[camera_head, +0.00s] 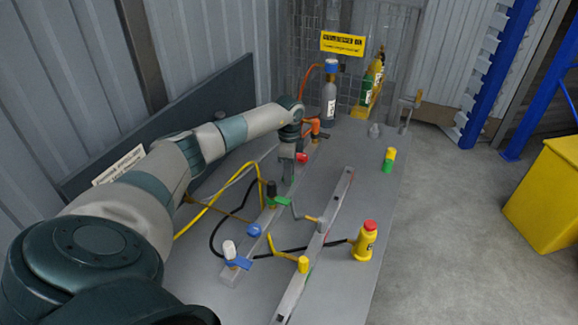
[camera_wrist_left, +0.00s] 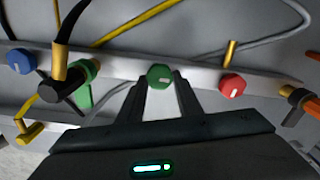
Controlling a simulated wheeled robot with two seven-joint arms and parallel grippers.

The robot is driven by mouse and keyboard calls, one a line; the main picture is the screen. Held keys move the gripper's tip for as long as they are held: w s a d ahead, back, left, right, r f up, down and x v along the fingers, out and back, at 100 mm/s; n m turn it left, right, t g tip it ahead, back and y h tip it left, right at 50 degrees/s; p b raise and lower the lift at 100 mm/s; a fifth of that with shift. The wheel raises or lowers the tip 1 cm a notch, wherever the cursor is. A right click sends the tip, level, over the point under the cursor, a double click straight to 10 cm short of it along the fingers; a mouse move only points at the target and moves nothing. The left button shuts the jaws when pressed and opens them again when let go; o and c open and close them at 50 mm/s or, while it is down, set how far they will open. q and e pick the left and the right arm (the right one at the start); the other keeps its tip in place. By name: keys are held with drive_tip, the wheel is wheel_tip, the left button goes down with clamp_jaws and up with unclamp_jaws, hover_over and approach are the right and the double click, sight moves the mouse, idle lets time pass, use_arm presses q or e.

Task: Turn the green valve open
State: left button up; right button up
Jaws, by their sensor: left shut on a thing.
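The green valve (camera_wrist_left: 160,77) is a small octagonal knob with a pale mark, on a grey rail (camera_wrist_left: 125,65). In the left wrist view it sits between the two fingertips of my left gripper (camera_wrist_left: 160,85), which is shut on it. In the head view my left gripper (camera_head: 287,182) points down at the rail, and the green knob is hidden behind it. A separate green lever handle (camera_head: 278,201) is close by; it also shows in the left wrist view (camera_wrist_left: 84,85). My right gripper is not in view.
A red knob (camera_wrist_left: 231,85) and a blue knob (camera_wrist_left: 19,61) flank the valve on the rail. A black-capped brass fitting (camera_wrist_left: 60,75) is near the left finger. Yellow hoses (camera_head: 215,205) run behind.

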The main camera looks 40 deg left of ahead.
use_arm(q)
drive_tip(key=shift+r, duration=0.1)
drive_tip(key=o, duration=1)
drive_tip(key=shift+o, duration=0.2)
drive_tip(key=shift+r, duration=0.1)
wheel_tip(320, 180, up, 17)
drive_tip(key=b, duration=0.4)
drive_tip(key=shift+b, duration=0.35)
drive_tip(key=shift+r, duration=0.1)
